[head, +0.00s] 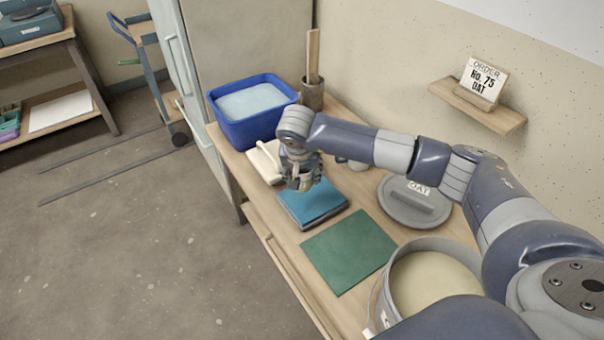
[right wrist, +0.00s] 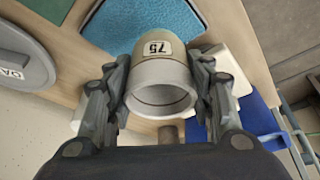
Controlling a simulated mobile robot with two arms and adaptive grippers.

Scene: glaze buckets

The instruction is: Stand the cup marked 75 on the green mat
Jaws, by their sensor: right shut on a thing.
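The cup marked 75 (right wrist: 160,75) is between the fingers of my right gripper (right wrist: 160,100). Its 75 label and its open, grey mouth face the wrist camera; its far end is olive-tan. In the head view my right gripper (head: 303,182) is near the far-left corner of a blue cloth (head: 312,206), with only a little of the cup showing. The blue cloth also shows beyond the cup in the right wrist view (right wrist: 130,22). The green mat (head: 348,251) lies flat and bare on the table, nearer than the blue cloth. My left gripper is out of view.
A glaze bucket (head: 432,284) stands right of the mat. A grey lid marked OAT (head: 413,207) lies behind it. A blue tub (head: 250,112), a pot with wooden sticks (head: 312,94) and a white object (head: 264,160) are at the far end. An order card (head: 483,82) reads No. 75 OAT.

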